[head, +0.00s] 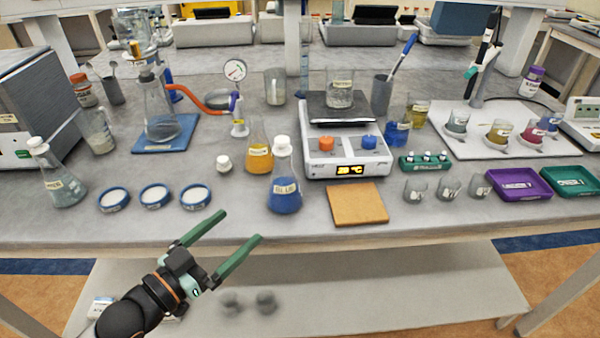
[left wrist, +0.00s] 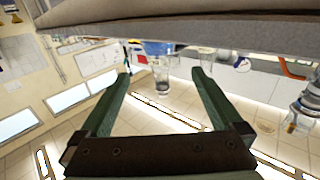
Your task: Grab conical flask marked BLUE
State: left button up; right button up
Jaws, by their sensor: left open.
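The conical flask marked BLUE (head: 284,184) stands upright near the front edge of the bench, with blue liquid and a white stopper. My left gripper (head: 241,226) is open and empty, in front of the bench edge, to the left of the flask and nearer me. Its green fingers point toward the bench. In the left wrist view, where the scene is upside down, blue liquid in glass, apparently this flask (left wrist: 158,48), shows beyond and between the open fingers (left wrist: 162,78). My right gripper is not in view.
A flask of orange liquid (head: 259,158) stands just behind and left of the blue one. A hotplate (head: 345,163) is behind right, and a brown pad (head: 357,203) lies to the right. Three round dishes (head: 155,195) sit to the left. A clear flask (head: 62,185) stands far left.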

aim_at(275, 195)
pick_arm(q)
jog(key=x, duration=1.3)
jog(key=shift+w+d, duration=0.1)
jog(key=shift+d, duration=0.1)
jog(key=shift+c, duration=0.2)
jog(key=shift+r, duration=0.1)
jog(key=c, duration=1.5)
